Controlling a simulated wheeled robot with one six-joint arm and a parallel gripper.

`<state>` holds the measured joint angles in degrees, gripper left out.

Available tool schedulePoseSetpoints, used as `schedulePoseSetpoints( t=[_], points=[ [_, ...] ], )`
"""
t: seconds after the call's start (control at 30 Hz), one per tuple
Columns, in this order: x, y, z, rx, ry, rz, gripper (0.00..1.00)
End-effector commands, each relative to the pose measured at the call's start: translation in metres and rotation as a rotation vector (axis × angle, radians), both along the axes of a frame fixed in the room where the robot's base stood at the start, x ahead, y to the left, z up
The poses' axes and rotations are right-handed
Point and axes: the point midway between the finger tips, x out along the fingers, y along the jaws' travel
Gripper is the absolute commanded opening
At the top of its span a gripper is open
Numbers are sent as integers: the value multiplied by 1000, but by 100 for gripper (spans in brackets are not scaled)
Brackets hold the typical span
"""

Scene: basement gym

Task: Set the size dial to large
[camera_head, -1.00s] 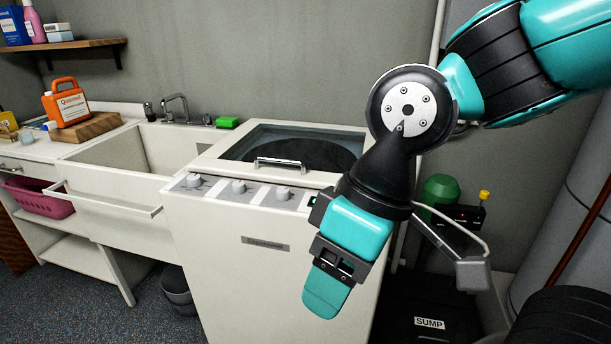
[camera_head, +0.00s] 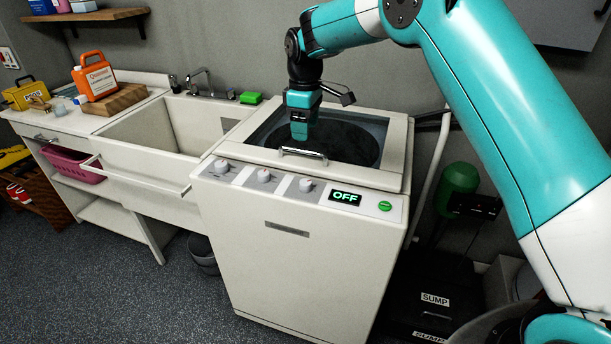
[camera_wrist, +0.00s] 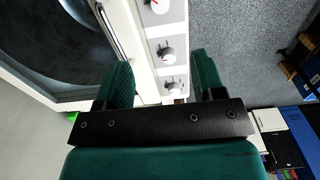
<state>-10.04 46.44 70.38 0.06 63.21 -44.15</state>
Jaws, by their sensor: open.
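The white washer (camera_head: 290,260) has a control panel with a left dial (camera_head: 221,165), a middle dial (camera_head: 263,175) and a right dial (camera_head: 306,185). Their labels are too small to read, so I cannot tell which is the size dial. In the wrist view an upper dial (camera_wrist: 159,5), a middle dial (camera_wrist: 166,50) and a lower dial (camera_wrist: 171,86) show red pointer marks. My gripper (camera_head: 299,132) is over the washer's lid, behind the panel and above the lid handle (camera_head: 303,153). In the wrist view my open, empty gripper (camera_wrist: 158,66) has the panel showing between its fingers.
The panel's display (camera_head: 345,198) reads OFF, with a green button (camera_head: 385,206) beside it. A sink (camera_head: 170,125) with a faucet stands left of the washer. A green sponge (camera_head: 251,98) lies by the sink. Sump equipment (camera_head: 435,300) stands on the right. Floor in front is clear.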

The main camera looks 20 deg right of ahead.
Motion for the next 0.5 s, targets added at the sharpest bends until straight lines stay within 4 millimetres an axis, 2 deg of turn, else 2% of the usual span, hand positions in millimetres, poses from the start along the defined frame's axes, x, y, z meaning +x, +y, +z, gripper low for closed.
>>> schedulePoseSetpoints(
  t=[0.17,0.5],
  points=[
    [-1,-1,-28,-1,6,-1,63],
    [-1,-1,-105,-1,6,-2,63]
  ],
)
